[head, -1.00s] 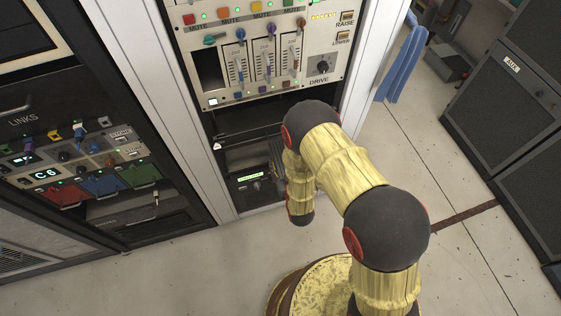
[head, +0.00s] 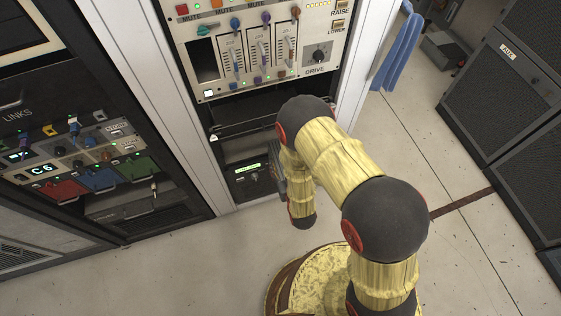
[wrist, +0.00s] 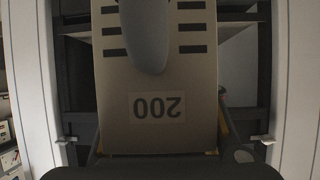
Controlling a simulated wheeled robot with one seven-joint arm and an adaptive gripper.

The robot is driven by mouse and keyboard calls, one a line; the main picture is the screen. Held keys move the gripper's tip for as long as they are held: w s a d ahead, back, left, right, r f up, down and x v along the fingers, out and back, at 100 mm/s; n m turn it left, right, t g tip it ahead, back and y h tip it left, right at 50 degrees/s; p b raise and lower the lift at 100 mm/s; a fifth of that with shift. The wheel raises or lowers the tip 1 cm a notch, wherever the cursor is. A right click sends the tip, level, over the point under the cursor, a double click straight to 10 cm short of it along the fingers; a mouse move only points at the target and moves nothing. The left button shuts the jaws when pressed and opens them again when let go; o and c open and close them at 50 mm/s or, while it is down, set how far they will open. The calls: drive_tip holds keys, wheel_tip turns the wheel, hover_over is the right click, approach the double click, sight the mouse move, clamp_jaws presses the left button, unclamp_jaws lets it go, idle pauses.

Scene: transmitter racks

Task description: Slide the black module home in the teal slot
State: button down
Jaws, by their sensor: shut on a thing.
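The module (wrist: 160,85) fills the middle of the wrist view. Its face is beige with an upside-down "200", black scale marks and a long grey knob (wrist: 148,35); I see no black on its body. My gripper (wrist: 160,142) is shut on it, with dark finger parts at both sides of its lower end. In the head view my arm hides the gripper, and only a narrow grey edge shows beside the wrist. The teal slot (head: 204,62) is a dark, empty opening under a teal knob (head: 204,30), left of the fader modules in the panel.
The beige DRIVE panel (head: 318,55) sits in the rack above a dark gap (head: 240,115). A unit with a green display (head: 247,168) is below. White rack posts (head: 165,110) flank it. The LINKS rack (head: 75,160) stands left, a grey AUX cabinet (head: 510,90) right.

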drive_tip(key=shift+s+d+r, duration=0.1)
drive_tip(key=shift+s+d, duration=0.05)
drive_tip(key=shift+s, duration=0.55)
drive_tip(key=shift+s+d, duration=0.15)
drive_tip(key=shift+s, duration=0.5)
drive_tip(key=shift+r, duration=0.1)
drive_tip(key=shift+d, duration=0.1)
